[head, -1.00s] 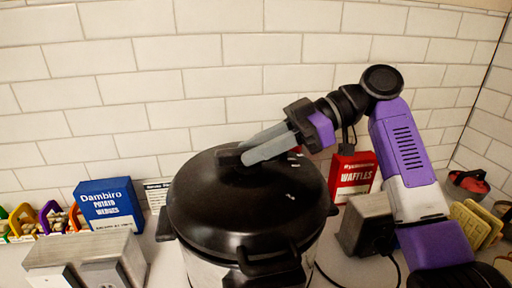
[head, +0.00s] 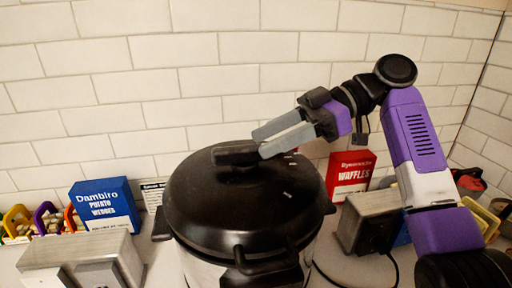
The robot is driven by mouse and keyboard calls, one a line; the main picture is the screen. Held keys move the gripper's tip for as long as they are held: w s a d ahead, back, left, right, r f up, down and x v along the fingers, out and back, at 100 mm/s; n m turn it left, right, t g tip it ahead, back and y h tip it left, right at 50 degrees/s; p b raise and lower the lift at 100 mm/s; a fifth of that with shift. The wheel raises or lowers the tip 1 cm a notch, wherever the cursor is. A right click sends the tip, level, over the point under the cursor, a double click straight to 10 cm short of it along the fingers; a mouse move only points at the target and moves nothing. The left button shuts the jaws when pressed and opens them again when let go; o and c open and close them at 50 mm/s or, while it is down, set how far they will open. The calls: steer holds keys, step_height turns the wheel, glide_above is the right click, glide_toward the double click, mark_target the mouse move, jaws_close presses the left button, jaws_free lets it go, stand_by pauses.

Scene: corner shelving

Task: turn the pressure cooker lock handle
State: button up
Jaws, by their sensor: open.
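The pressure cooker (head: 245,205) stands in the middle, with a black domed lid and a pale metal body partly seen below. Its dark lock handle (head: 236,154) sits on top of the lid. My gripper (head: 263,144) is open, with its two grey fingers reaching in from the right. The fingertips are beside the right end of the handle, one behind and one in front. I cannot tell whether they touch the handle or the lid.
A blue potato wedges box (head: 106,206) stands to the left and a red waffles box (head: 350,176) behind right. Grey metal boxes flank the cooker, at left (head: 84,262) and right (head: 362,222). A black cord runs near the right one. A tiled wall (head: 200,80) closes the back.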

steer(key=shift+v, duration=2.15)
